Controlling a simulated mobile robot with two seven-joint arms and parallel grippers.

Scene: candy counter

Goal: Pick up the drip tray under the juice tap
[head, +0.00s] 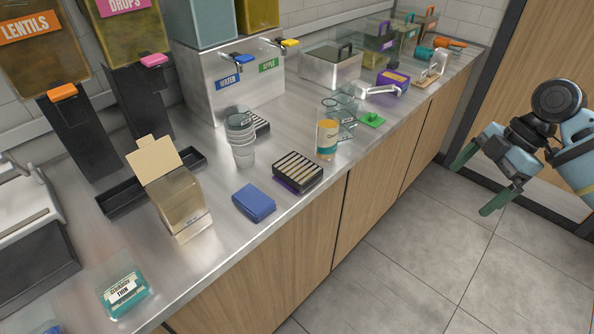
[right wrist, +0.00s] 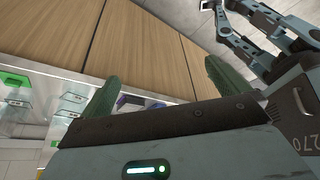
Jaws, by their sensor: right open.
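The juice dispenser (head: 232,85) is a steel box with a blue tap and a yellow tap (head: 289,43), labelled water and apple. A small dark slatted drip tray (head: 262,126) sits at its foot, partly hidden behind stacked clear cups (head: 241,135). A second dark slatted tray (head: 298,170) with pale bars and purple at its base lies nearer the counter's front edge. My right gripper (head: 482,180) is open and empty, off the counter over the floor at the right. Its green fingers also show apart in the right wrist view (right wrist: 163,85). My left gripper is not in view.
Black candy dispensers (head: 85,135) stand at left. The floor (head: 420,260) before the wooden cabinets is clear.

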